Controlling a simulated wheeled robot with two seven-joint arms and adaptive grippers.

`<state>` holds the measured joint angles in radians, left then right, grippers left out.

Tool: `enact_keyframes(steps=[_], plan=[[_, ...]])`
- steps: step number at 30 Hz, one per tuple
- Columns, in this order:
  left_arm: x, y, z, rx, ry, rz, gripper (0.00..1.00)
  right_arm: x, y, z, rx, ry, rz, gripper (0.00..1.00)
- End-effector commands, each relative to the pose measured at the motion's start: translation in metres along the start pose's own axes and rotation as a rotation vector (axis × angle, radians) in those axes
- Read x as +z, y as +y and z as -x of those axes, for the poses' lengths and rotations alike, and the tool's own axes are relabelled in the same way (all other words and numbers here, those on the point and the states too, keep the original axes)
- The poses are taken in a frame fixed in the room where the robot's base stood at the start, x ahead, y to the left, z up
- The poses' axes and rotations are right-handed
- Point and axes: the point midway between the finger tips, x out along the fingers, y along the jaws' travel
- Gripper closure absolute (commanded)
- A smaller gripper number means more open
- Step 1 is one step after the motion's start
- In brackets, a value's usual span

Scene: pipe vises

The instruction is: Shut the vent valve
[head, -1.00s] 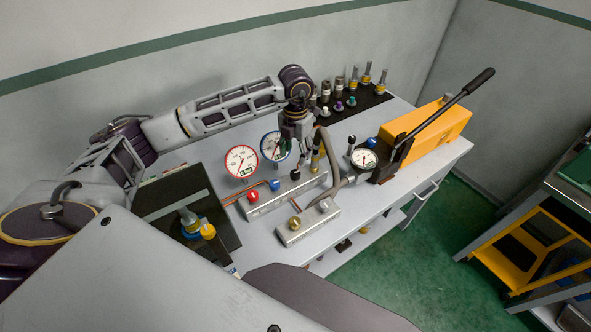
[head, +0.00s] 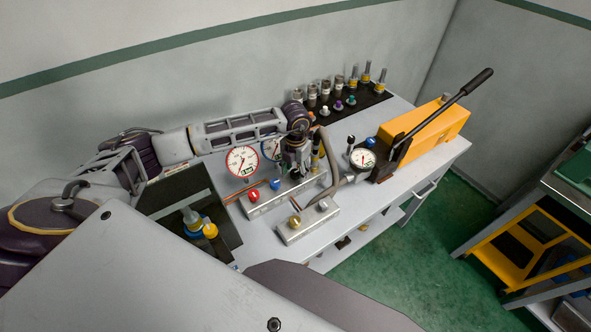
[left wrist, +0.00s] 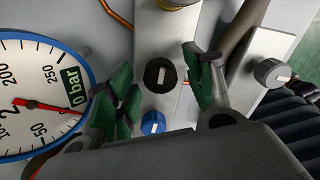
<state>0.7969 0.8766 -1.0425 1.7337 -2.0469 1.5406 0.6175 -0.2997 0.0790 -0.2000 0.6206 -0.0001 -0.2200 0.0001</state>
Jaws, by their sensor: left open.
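My left gripper (head: 297,171) is open above the far end of the rear valve block (head: 262,206). In the left wrist view its green-padded fingers (left wrist: 165,85) stand apart on either side of a black round knob (left wrist: 160,75) with a pale bar on its face. The fingers do not visibly touch it. In the head view the gripper hides this knob. A blue knob (head: 275,184) and a red knob (head: 253,196) sit on the same block; the blue one also shows near the left finger (left wrist: 153,122). No label shows which knob is the vent valve. My right gripper is not in view.
A front block (head: 300,232) carries a brass knob (head: 295,220) and a silver knob (head: 322,204). A grey hose (head: 333,175) curves close to the gripper's right. A red-rimmed gauge (head: 242,161) and a blue-rimmed gauge (left wrist: 45,95) stand behind. A yellow hand pump (head: 430,130) is at right.

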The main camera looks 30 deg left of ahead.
Motion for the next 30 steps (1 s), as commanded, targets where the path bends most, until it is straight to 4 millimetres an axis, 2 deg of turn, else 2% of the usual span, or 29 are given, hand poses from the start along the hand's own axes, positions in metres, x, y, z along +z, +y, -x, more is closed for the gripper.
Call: enact_keyframes(steps=[5,15,16,30], plan=[[-0.0001,0.0000,-0.0002,0.000,0.000,0.000,0.47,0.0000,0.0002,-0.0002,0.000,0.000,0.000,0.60],[-0.0002,0.0000,0.0000,0.000,0.001,0.000,0.91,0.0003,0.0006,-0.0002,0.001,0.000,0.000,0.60],[-0.0002,0.0000,0.0000,0.000,0.001,0.000,0.93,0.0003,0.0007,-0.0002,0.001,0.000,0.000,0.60],[-0.0002,0.0004,-0.0012,0.001,0.000,-0.062,0.93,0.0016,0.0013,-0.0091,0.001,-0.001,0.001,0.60]])
